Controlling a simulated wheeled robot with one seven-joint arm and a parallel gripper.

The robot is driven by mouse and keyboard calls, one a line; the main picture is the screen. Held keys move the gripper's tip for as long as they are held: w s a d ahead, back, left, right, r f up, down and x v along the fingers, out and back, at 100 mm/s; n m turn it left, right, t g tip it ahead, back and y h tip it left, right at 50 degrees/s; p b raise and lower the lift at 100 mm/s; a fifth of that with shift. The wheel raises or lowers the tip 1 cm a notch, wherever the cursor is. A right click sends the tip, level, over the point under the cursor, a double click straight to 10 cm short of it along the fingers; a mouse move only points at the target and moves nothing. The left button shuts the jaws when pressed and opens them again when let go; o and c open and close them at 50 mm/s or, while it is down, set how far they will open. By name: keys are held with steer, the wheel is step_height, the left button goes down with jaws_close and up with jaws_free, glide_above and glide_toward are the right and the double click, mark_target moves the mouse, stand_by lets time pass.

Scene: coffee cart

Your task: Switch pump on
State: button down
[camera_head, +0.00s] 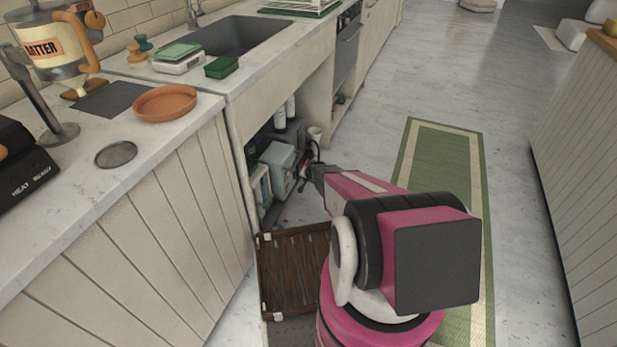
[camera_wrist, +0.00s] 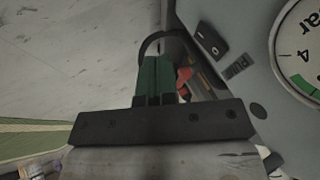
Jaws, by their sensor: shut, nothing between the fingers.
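The pump (camera_head: 278,165) is a grey box inside the open cabinet under the sink counter. In the wrist view its grey face (camera_wrist: 228,100) fills the right side. A round white gauge (camera_wrist: 305,55) marked "bar" is partly cut off by the frame edge. A small black rocker switch (camera_wrist: 212,39) sits on the face, with a small dark label or part (camera_wrist: 238,67) beside it. My gripper (camera_wrist: 155,62) is shut and empty, with its fingertips to the left of the switch and apart from it in the picture. In the head view my gripper (camera_head: 307,173) is at the cabinet opening beside the pump.
White bottles (camera_head: 285,108) and a white cup (camera_head: 314,134) stand behind the pump. A dark cable runs near my fingers. A brown slatted wooden panel (camera_head: 290,272) lies low before the cabinet. The counter edge overhangs the opening. A green mat (camera_head: 432,150) covers open floor at right.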

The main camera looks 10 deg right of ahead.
mark_target(295, 175)
steer(key=shift+w+a+f, duration=0.3)
steer(key=shift+w+a, duration=0.2)
steer(key=shift+a, duration=0.1)
steer(key=shift+w+a+f, duration=0.3)
steer(key=shift+w+a, duration=0.25)
steer(key=shift+a, duration=0.05)
steer(key=shift+w+a+f, duration=0.3)
steer(key=shift+w+a, duration=0.2)
steer(key=shift+a, duration=0.1)
steer(key=shift+w+a+f, duration=0.1)
steer(key=shift+w+a, duration=0.05)
steer(key=shift+a, duration=0.05)
